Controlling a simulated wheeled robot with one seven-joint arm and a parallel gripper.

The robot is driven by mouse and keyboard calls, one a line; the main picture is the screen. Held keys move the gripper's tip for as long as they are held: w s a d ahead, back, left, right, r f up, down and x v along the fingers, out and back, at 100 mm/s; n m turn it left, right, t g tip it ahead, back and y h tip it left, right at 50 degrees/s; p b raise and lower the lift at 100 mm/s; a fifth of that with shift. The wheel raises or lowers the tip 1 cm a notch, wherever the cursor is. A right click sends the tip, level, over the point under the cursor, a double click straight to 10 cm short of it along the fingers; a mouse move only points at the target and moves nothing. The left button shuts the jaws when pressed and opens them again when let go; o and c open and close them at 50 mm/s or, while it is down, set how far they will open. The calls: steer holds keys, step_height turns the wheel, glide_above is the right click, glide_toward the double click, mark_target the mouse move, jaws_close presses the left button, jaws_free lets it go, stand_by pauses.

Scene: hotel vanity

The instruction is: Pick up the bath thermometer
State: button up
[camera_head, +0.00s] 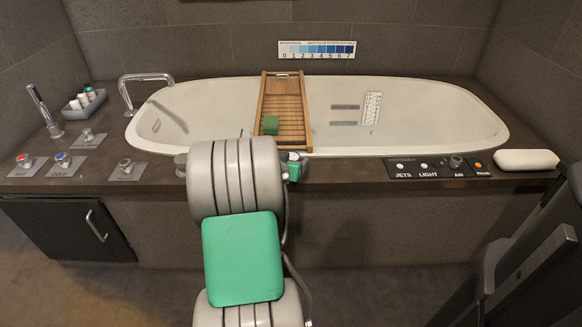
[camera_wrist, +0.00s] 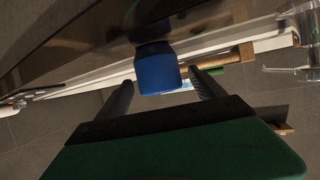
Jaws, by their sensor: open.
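A blue, rounded object (camera_wrist: 157,68) shows in the wrist view against the dark tub surround; it may be the bath thermometer, but I cannot tell for certain. My gripper (camera_wrist: 160,77) is open, with one finger on each side of this blue object in the picture. Contact with it is not visible. In the head view my gripper (camera_head: 294,169) is at the front edge of the tub, mostly hidden behind my arm. A small white and dark item shows beside it, too small to identify.
The white bathtub (camera_head: 430,130) has a wooden caddy (camera_head: 283,86) across it, bearing a green block (camera_head: 271,125). A control panel (camera_head: 440,167) and a white pillow-like block (camera_head: 526,160) are on the right ledge. Taps and a toiletries tray (camera_head: 84,102) are left.

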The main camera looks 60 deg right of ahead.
steer(key=shift+c, duration=0.3)
steer(key=c, duration=1.5)
steer(key=shift+o, duration=0.2)
steer(key=shift+r, duration=0.1)
